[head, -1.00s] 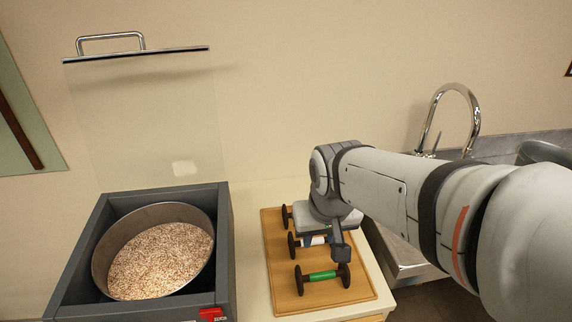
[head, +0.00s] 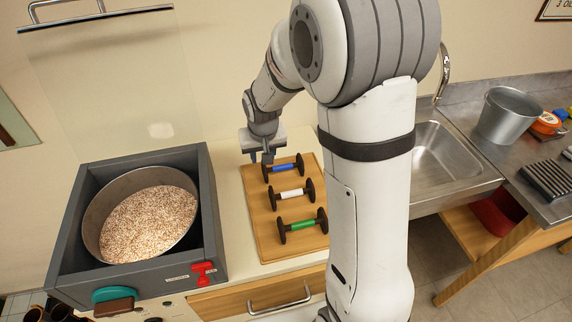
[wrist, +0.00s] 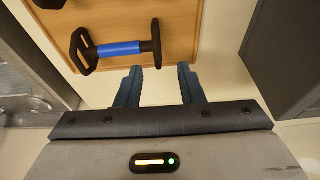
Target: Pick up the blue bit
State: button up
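The blue bit (head: 284,168) lies at the back of a wooden board (head: 261,222), a blue bar between two dark end pieces. It also shows in the wrist view (wrist: 119,49), near the top left. My gripper (head: 258,160) is above the board's back left corner, to the left of the blue bit. In the wrist view my gripper's two fingers (wrist: 158,72) are spread apart with nothing between them.
A white bit (head: 292,194) and a green bit (head: 299,225) lie in front of the blue one. A grey box with a round pan of grain (head: 150,222) stands left, its clear lid raised. A sink (head: 440,165) is at right.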

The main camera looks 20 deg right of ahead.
aim_at(283, 167)
jog(key=x, duration=0.4)
jog(key=shift+d+f+p, duration=0.15)
jog(key=shift+p, duration=0.2)
grip_shut()
